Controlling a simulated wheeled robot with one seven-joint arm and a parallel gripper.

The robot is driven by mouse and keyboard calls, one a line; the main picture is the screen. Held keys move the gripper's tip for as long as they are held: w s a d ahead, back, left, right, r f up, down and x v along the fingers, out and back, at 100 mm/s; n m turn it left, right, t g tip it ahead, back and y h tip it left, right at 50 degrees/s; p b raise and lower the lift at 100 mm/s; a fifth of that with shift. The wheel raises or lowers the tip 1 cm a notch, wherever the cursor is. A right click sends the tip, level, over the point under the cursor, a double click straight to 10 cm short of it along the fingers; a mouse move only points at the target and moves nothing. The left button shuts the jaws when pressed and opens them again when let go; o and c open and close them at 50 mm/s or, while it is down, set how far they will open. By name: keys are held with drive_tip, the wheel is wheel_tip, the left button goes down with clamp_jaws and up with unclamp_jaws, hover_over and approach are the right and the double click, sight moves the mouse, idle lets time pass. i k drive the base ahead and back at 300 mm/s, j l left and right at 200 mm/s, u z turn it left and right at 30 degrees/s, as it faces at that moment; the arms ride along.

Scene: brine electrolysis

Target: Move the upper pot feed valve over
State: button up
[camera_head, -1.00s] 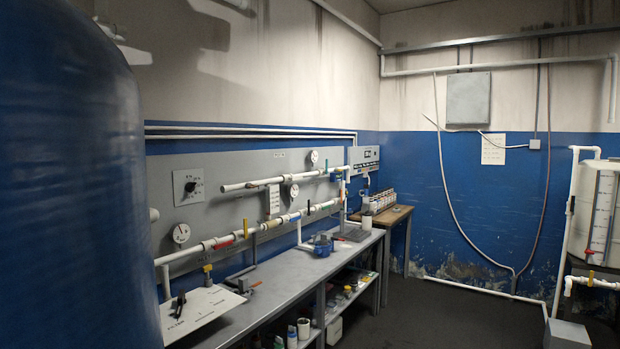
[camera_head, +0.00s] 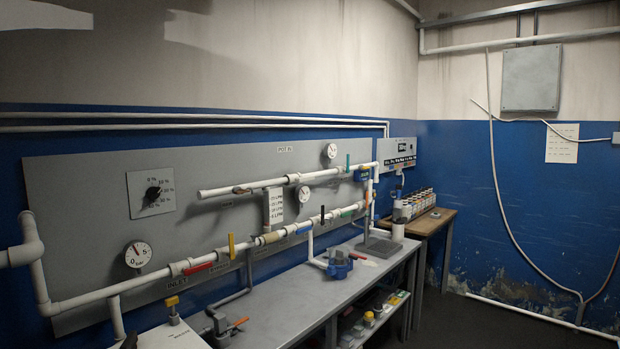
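A grey wall panel (camera_head: 80,190) carries two white pipe runs. On the upper pipe (camera_head: 320,176) a green lever (camera_head: 348,163) stands upright near the right end, and a small orange-brown handle (camera_head: 238,190) lies along the pipe near its left end. On the lower pipe (camera_head: 90,297) are a red lever (camera_head: 198,268) lying along the pipe, an upright yellow lever (camera_head: 231,245), a blue lever (camera_head: 303,230) along the pipe and an upright black lever (camera_head: 322,214). I cannot read which is the upper pot feed valve. My gripper is not in view.
A grey bench (camera_head: 290,308) runs below the panel, with a blue pump-like device (camera_head: 340,265) on it. A wooden table (camera_head: 430,223) with several small bottles stands beyond. Gauges (camera_head: 138,254) and a black dial (camera_head: 152,193) are on the panel. Dark floor lies open at right.

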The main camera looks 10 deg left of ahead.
sight(309, 177)
drive_tip(key=i+j, duration=1.15)
drive_tip(key=j, duration=0.2)
drive_tip(key=i+j, duration=0.15)
drive_tip(key=j, duration=0.25)
drive_tip(key=i+j, duration=0.15)
drive_tip(key=j, duration=0.2)
drive_tip(key=i+j, duration=0.15)
drive_tip(key=j, duration=0.2)
